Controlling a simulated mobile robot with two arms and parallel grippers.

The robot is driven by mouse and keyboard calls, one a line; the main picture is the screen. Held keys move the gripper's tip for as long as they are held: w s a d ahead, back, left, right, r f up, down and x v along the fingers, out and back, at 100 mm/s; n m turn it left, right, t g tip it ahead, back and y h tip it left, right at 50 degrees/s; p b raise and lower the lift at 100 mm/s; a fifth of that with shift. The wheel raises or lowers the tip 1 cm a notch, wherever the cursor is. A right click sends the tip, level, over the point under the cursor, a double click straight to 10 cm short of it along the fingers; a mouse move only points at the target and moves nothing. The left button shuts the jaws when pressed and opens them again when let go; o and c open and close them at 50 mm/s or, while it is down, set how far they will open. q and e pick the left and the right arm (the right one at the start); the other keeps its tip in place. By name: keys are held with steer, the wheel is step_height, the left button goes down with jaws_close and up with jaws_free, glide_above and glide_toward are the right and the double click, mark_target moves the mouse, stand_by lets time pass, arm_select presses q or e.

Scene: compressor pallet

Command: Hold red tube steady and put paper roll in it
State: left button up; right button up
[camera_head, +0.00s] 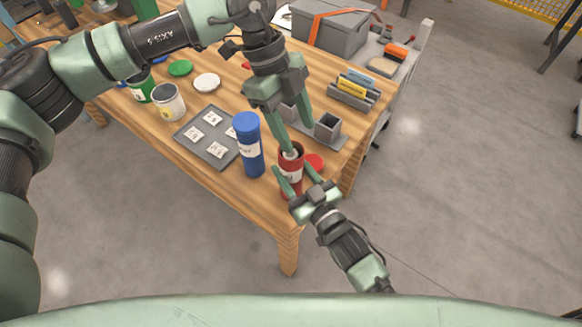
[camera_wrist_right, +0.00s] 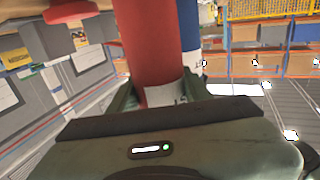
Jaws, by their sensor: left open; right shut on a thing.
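The red tube (camera_head: 290,172) stands upright near the front corner of the wooden table, its mouth open. My right gripper (camera_head: 293,176) is shut around it from the front; in the right wrist view the red tube (camera_wrist_right: 150,45) with its white label is between the fingers. The white paper roll (camera_head: 291,153) shows at the tube's mouth, inside the rim; how deep it sits is hidden. My left gripper (camera_head: 297,138) is open, pointing down just above the mouth, its fingers near the roll. The red lid (camera_head: 314,163) lies beside the tube.
A blue tube (camera_head: 248,148) stands close left of the red tube. A grey tray with white cards (camera_head: 190,134), a white can (camera_head: 169,103) and lids lie further left. A grey holder (camera_head: 327,127) and a yellow-and-blue block rack (camera_head: 352,90) are behind.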

arm_select(q)
steer(key=v, duration=1.2)
arm_select(e)
steer(key=o, duration=1.4)
steer(key=shift+o, duration=0.2)
steer(key=v, duration=1.2)
steer(key=shift+f, duration=0.1)
